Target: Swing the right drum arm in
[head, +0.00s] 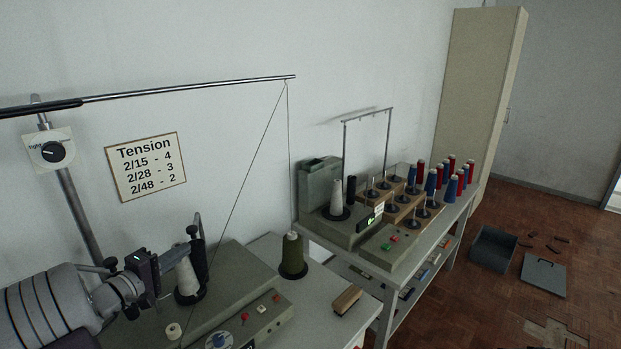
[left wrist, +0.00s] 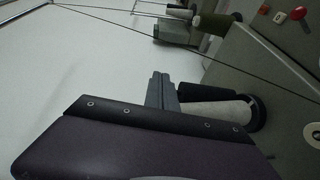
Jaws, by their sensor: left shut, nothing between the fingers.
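The near grey winding machine (head: 229,276) carries a white cone (head: 185,284) beside a dark upright roller (head: 200,262). In the left wrist view the white cone (left wrist: 218,115) lies alongside the dark roller (left wrist: 215,96). A right drum arm cannot be clearly made out; my gripper hides part of that spot. My right gripper is not in view.
An olive cone (head: 292,258) stands right of the machine, with thread rising to an overhead rod (head: 190,90). A wooden-backed brush (head: 347,300) lies on the table. A second machine (head: 392,246) and several coloured spools stand farther right. A dial post (head: 75,205) rises at left.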

